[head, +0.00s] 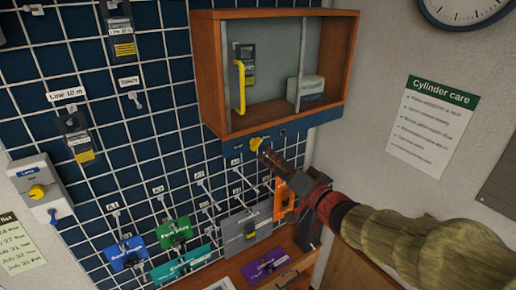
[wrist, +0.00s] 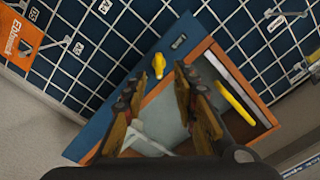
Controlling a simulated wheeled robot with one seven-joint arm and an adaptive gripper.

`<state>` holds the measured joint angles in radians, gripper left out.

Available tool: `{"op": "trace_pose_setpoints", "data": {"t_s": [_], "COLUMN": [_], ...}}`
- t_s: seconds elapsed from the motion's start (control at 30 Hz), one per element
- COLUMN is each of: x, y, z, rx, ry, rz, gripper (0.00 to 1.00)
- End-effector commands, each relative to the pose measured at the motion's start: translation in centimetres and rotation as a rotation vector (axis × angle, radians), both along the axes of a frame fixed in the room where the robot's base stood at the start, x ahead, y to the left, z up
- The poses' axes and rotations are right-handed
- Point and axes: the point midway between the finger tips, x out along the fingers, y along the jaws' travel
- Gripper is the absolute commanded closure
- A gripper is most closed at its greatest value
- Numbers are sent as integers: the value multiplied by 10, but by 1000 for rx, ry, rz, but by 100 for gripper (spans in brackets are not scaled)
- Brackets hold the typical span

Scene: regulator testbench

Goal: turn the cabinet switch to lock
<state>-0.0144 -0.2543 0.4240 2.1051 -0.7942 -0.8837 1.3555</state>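The cabinet (head: 206,75) is an orange-brown wooden box on the wall with a blue strip (head: 300,124) along its underside. The yellow switch knob (head: 256,143) sits on this strip. In the wrist view the knob (wrist: 158,65) shows ahead of the gap between my fingers, with the blue strip around it. My gripper (head: 266,154) is just below and right of the knob in the head view. Its two fingers are apart in the wrist view (wrist: 158,88), with nothing between them. I cannot tell whether a fingertip touches the knob. The labels beside the knob are too small to read.
A yellow handle (head: 240,87) and a grey box (head: 305,89) are inside the cabinet. Blue gridded wall holds tags, hooks and padlocks on the left. An orange tag (head: 284,198) hangs close to my gripper. A wooden bench (head: 302,262) lies below.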

Motion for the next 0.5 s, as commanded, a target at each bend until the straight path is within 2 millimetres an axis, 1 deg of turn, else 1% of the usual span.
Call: {"op": "trace_pose_setpoints", "data": {"t_s": [0.13, 0.4, 0.5], "x": [11, 46, 55], "y": [7, 31, 36], "z": [0, 0, 0], "rx": [5, 4, 3], "ry": [6, 7, 6], "rz": [-1, -2, -2], "gripper": [72, 72, 72]}}
